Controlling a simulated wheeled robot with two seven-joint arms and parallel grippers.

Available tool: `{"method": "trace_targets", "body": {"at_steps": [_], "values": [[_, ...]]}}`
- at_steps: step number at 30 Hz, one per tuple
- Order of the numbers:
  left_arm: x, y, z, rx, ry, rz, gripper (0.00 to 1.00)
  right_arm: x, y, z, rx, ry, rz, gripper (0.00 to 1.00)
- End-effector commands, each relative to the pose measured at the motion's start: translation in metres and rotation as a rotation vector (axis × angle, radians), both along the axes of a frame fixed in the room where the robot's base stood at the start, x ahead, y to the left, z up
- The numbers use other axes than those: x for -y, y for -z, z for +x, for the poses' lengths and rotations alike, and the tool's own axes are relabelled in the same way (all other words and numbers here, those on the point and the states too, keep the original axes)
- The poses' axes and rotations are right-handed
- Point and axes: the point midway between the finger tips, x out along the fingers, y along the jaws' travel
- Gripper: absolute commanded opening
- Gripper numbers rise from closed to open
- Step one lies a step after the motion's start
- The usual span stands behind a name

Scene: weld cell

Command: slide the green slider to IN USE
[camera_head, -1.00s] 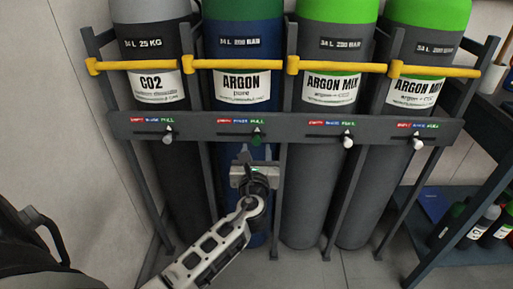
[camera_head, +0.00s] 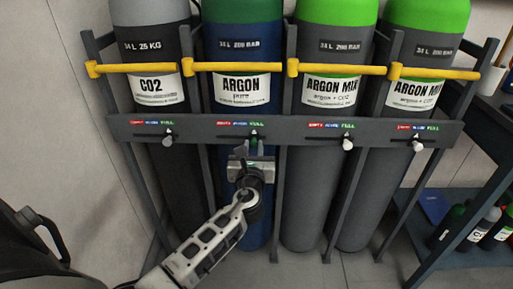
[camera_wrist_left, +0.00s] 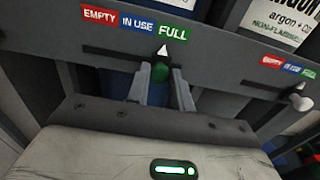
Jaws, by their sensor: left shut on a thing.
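The green slider (camera_wrist_left: 160,73) has a white pointer above it. It sits at the right end of its slot in the grey rack bar, with the pointer below the left part of the FULL label (camera_wrist_left: 174,34). The IN USE label (camera_wrist_left: 137,26) is to the left of FULL. My left gripper (camera_wrist_left: 161,84) is shut on the slider, one finger on each side. In the head view, my left gripper (camera_head: 253,153) reaches up from below to the bar under the argon cylinder (camera_head: 241,112); it mostly hides the slider there. My right gripper is out of view.
The grey rack bar (camera_head: 292,130) carries other sliders with pale or dark knobs. Yellow retaining bars (camera_head: 236,67) cross the cylinders above. Rack uprights (camera_head: 277,190) stand close on both sides of my left arm. A dark shelf with bottles (camera_head: 480,228) stands at right.

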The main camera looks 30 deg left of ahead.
Motion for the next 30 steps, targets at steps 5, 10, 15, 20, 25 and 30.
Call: {"method": "trace_targets", "body": {"at_steps": [5, 10, 15, 20, 25, 30], "values": [[-0.03, -0.001, -0.018, -0.008, -0.012, 0.006, 0.0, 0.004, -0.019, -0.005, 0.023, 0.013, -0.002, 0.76], [-0.032, 0.001, -0.02, -0.005, -0.011, 0.0, 0.0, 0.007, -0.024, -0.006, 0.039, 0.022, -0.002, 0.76], [-0.032, 0.001, -0.02, -0.005, -0.01, 0.0, 0.36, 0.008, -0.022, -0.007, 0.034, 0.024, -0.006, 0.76], [-0.031, 0.001, -0.019, -0.004, -0.008, 0.0, 0.44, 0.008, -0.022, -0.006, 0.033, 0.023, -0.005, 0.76], [-0.03, 0.001, -0.02, -0.004, -0.007, 0.0, 0.44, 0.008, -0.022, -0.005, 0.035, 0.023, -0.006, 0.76], [-0.022, 0.001, -0.033, -0.006, -0.006, 0.0, 0.44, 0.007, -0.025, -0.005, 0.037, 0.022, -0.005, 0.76]]}}
